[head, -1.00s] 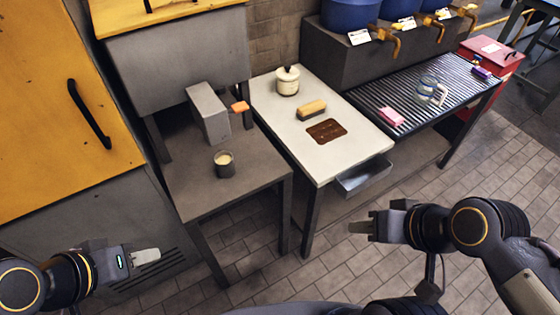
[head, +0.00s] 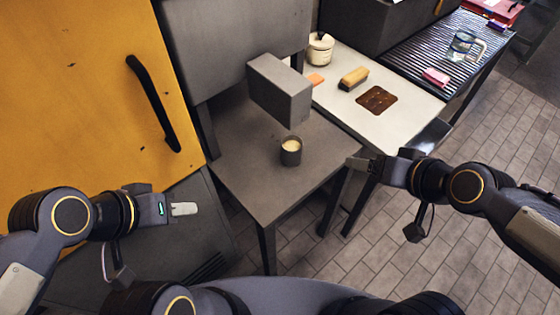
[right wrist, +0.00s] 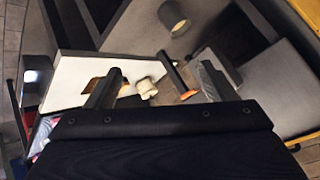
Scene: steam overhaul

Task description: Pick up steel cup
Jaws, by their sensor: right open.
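The steel cup (head: 291,152), small and dark grey with cream-coloured contents, stands upright on the grey table, in front of a grey block. It also shows near the top of the right wrist view (right wrist: 174,17). My right gripper (head: 364,163) is open and empty, to the right of the cup and apart from it, close to the table's right edge. Its two dark fingers (right wrist: 140,82) stand wide apart in the right wrist view. My left gripper (head: 184,209) is left of the table, clear of the cup; its pale fingertip is seen edge-on, so its opening is unclear.
The grey block (head: 284,90) stands behind the cup. The white counter (head: 408,105) at right holds a lidded pot (head: 320,48), a brush (head: 353,78) and a brown mat (head: 377,99). The yellow door (head: 95,100) is at left. The table's front is clear.

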